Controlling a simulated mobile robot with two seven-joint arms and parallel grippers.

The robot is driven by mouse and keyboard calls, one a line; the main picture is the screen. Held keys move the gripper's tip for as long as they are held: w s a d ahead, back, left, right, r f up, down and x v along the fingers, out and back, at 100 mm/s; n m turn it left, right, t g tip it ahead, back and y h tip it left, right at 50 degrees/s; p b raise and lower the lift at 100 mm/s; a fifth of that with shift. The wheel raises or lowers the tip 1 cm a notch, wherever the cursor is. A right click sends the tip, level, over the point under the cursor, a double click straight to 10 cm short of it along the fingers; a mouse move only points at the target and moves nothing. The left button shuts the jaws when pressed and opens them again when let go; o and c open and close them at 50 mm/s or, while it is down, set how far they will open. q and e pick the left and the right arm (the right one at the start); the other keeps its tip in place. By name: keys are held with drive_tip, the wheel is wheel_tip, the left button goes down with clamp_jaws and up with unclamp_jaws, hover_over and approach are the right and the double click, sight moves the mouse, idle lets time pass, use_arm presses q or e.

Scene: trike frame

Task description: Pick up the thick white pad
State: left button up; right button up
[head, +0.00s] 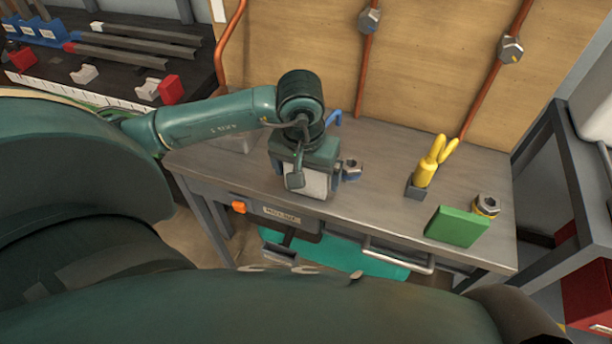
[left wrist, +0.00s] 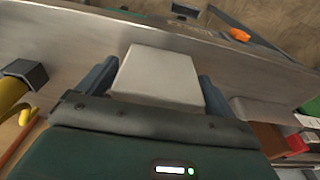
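The thick white pad (head: 308,183) is at the front part of the grey workbench (head: 385,165), below my left gripper (head: 304,182). In the left wrist view the pad (left wrist: 158,75) is a pale, squarish block between the two blue-grey fingers (left wrist: 158,85). One finger stands along each side of it, with no clear gap. I cannot tell whether they press on the pad or only stand around it. The gripper body hides part of the pad in the head view. My right gripper is not in view.
Right of the pad are a metal hex nut (head: 351,169), a yellow forked item (head: 431,163) in a dark holder, a green block (head: 456,226) and another nut (head: 487,205). A drawer with an orange tab (head: 239,207) is below. The bench middle is largely clear.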

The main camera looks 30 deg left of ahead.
use_arm(q)
drive_tip(key=c, duration=0.7)
drive_tip(key=shift+r, duration=0.1)
drive_tip(key=shift+c, duration=0.2)
